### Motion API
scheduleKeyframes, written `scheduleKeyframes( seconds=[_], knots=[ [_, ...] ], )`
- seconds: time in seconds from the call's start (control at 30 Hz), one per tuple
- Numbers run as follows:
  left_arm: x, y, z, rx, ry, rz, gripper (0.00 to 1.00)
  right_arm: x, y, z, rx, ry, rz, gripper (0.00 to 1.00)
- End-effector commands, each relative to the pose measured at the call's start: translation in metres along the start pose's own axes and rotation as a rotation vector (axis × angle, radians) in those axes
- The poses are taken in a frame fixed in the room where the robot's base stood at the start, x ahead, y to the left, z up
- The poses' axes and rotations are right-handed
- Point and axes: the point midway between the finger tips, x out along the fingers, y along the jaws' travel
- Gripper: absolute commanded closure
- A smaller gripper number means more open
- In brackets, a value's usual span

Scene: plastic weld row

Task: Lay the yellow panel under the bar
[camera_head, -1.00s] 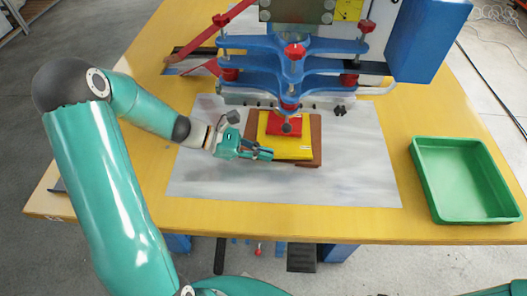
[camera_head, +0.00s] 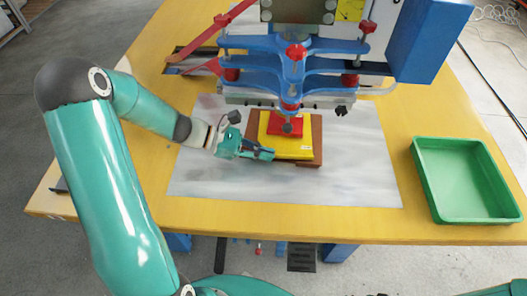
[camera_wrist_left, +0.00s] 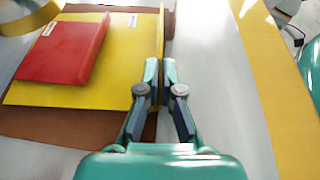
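The yellow panel (camera_head: 296,150) lies on a brown board (camera_head: 316,139) below the blue press's grey bar (camera_head: 318,103). A red block (camera_head: 283,128) rests on the panel. In the left wrist view the panel (camera_wrist_left: 120,92) has a thin upright lip along its right side, and the red block (camera_wrist_left: 64,50) lies on its left part. My left gripper (camera_head: 267,153) is at the panel's left edge in the head view. In the wrist view its fingertips (camera_wrist_left: 161,75) are close together on either side of the lip, apparently pinching it. My right gripper is out of view.
The blue press (camera_head: 295,65) with red knobs stands over the board. A green tray (camera_head: 464,215) sits at the right of the yellow table (camera_head: 300,220). The grey sheet (camera_head: 350,180) is clear in front and to the right of the board.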

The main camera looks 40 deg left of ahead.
Motion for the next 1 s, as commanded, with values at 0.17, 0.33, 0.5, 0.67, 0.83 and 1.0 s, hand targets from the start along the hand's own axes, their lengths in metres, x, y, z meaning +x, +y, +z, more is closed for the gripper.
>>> scheduleKeyframes(
  seconds=[0.17,0.33,0.5,0.67,0.83,1.0],
  knots=[
    [0.0009,0.0000,-0.0010,0.000,0.000,-0.001,1.00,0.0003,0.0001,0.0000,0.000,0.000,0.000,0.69],
    [0.0013,0.0001,-0.0012,0.001,0.000,-0.001,1.00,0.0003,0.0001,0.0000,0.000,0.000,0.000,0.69],
    [0.0016,0.0001,-0.0010,0.001,0.000,-0.002,0.81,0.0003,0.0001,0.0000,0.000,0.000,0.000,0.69],
    [0.0018,0.0000,-0.0009,0.001,0.000,-0.002,0.65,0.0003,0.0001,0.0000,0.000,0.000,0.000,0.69],
    [0.0020,0.0000,-0.0010,0.001,0.000,-0.003,0.65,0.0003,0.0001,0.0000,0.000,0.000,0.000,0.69],
    [0.0009,0.0000,0.0014,0.001,0.000,-0.003,0.65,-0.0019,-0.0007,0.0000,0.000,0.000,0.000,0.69]
  ],
)
